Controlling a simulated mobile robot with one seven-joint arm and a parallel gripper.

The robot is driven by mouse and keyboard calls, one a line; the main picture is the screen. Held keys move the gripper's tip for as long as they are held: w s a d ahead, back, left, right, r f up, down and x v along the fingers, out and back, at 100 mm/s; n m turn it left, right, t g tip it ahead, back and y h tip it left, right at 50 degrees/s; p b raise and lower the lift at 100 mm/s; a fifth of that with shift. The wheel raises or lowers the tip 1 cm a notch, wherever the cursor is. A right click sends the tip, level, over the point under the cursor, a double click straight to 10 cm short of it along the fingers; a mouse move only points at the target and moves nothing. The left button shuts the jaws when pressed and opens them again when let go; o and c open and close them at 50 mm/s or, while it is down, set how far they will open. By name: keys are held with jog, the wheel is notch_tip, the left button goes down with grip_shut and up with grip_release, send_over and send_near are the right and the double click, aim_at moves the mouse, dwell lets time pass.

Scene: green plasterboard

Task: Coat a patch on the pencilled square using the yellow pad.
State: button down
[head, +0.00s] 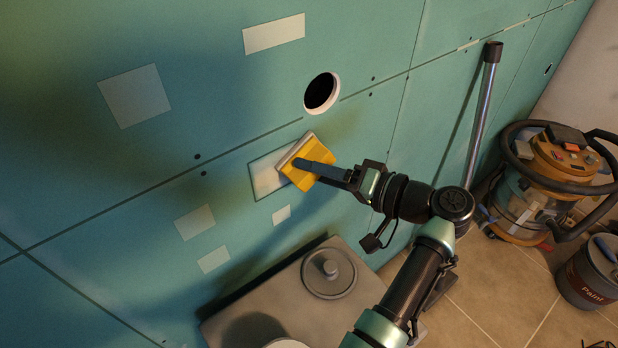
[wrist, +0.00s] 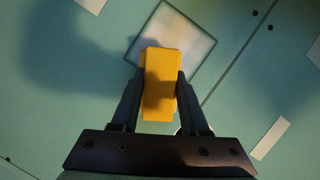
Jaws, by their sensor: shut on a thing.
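The yellow pad (head: 306,174) is held at the end of my arm, in front of the green wall. My gripper (head: 322,171) is shut on it; in the wrist view the two fingers (wrist: 158,95) clasp the yellow pad (wrist: 160,80) from both sides. The pencilled square (head: 262,180) is a dark-outlined patch with a pale, whitish middle. The pad covers its right part in the head view. In the wrist view the square (wrist: 198,45) lies behind the pad's upper end, partly hidden. I cannot tell whether the pad touches the wall.
Several pale patches, such as a large one (head: 134,96), mark the wall. A round white-rimmed hole (head: 321,93) is above the square. A metal pole (head: 482,115) leans on the wall. A vacuum (head: 552,180) and a paint bucket (head: 592,272) stand on the right floor.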

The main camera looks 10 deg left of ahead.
jog(key=shift+s+a+r+p, duration=0.2)
jog(key=shift+s+a+p, duration=0.5)
jog(key=shift+p, duration=0.3)
jog(key=shift+s+a+f+p, duration=0.15)
jog(key=shift+s+a+p, duration=2)
jog(key=shift+s+a, duration=0.7)
jog(key=shift+s+d+p, duration=0.7)
jog(key=shift+s+d, duration=1.35)
jog(key=shift+d, duration=0.1)
jog(key=shift+s+d+p, duration=0.3)
jog(key=shift+s+d, duration=0.75)
jog(key=shift+d, duration=0.05)
